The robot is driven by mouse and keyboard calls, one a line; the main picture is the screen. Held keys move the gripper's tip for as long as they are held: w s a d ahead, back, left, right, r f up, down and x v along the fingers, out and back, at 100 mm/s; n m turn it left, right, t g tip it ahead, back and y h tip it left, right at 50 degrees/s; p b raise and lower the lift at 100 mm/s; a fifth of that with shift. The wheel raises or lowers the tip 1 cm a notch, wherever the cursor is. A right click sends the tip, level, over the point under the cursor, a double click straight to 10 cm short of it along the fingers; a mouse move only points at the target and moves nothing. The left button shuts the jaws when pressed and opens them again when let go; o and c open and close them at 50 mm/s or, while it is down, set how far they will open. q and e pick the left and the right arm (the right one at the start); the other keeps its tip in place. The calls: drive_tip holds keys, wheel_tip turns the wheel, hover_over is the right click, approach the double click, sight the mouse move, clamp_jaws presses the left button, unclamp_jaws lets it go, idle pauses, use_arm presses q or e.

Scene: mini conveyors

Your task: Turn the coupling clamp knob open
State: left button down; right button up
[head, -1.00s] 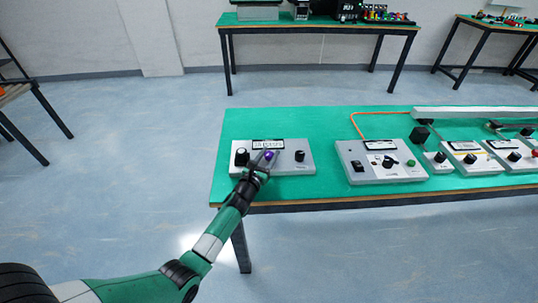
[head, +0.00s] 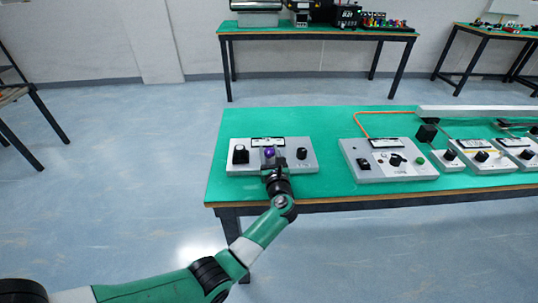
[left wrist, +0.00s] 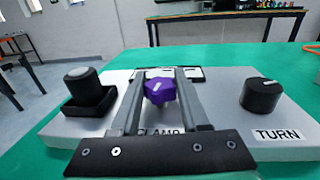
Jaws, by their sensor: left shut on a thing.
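The purple clamp knob (head: 269,152) stands in the middle of a grey panel box (head: 290,168) on the near bench. It also shows in the left wrist view (left wrist: 160,92), with part of a "CLAMP" label below it and a white mark on its top. My left gripper (head: 271,162) reaches it from the front edge of the bench. In the left wrist view its two fingers (left wrist: 158,100) lie on either side of the knob and are closed on it. The fingers hide part of the label. My right gripper is in neither view.
On the same box are a black square-based control (head: 240,154) at left and a black knob (head: 302,153) at right, labelled "TURN" in the wrist view. A second grey box (head: 388,170) stands to the right. Green bench top is clear between the boxes.

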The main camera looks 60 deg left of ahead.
use_arm(q)
drive_tip(key=shift+n+g+y, duration=0.3)
drive_tip(key=shift+n+g, duration=0.8)
drive_tip(key=shift+g, duration=0.6)
drive_tip(key=shift+f, duration=0.15)
drive_tip(key=shift+c, duration=2)
unclamp_jaws()
drive_tip(key=shift+d+r, duration=0.2)
drive_tip(key=shift+d, duration=0.15)
drive_tip(key=d+p, duration=0.1)
drive_tip(key=d, duration=0.2)
drive_tip(key=d+p, duration=0.1)
drive_tip(key=d, duration=0.2)
drive_tip(key=s+d+p, duration=0.1)
drive_tip(key=d, duration=0.3)
drive_tip(key=shift+p, duration=0.3)
drive_tip(key=shift+s+d+f, duration=0.15)
drive_tip(key=shift+d, duration=0.3)
